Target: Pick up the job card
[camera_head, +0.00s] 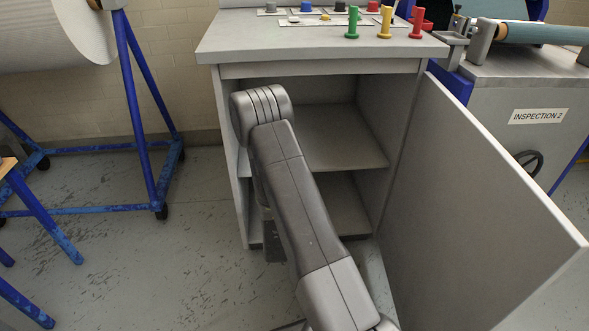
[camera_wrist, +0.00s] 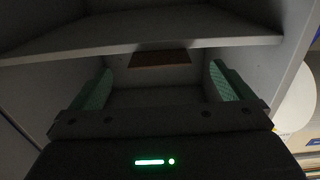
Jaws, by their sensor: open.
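No job card can be made out for certain. In the wrist view, a flat brown piece (camera_wrist: 160,59) shows at the back of the compartment, below the shelf edge; I cannot tell whether it is the card. My gripper (camera_wrist: 160,84) is open, its two green-padded fingers wide apart with nothing visible between them. It points into the dim cabinet, and the brown piece lies beyond the fingertips, roughly centred between them. In the head view my arm covers part of the cabinet (camera_head: 232,72), and the fingers are hidden.
The cabinet's shelf (camera_head: 335,135) crosses above the fingers in the wrist view (camera_wrist: 150,32). The open door (camera_head: 470,210) stands to the right. Coloured knobs (camera_head: 384,22) stand on top. A blue-framed roll stand (camera_head: 135,100) is at left, with bare floor between.

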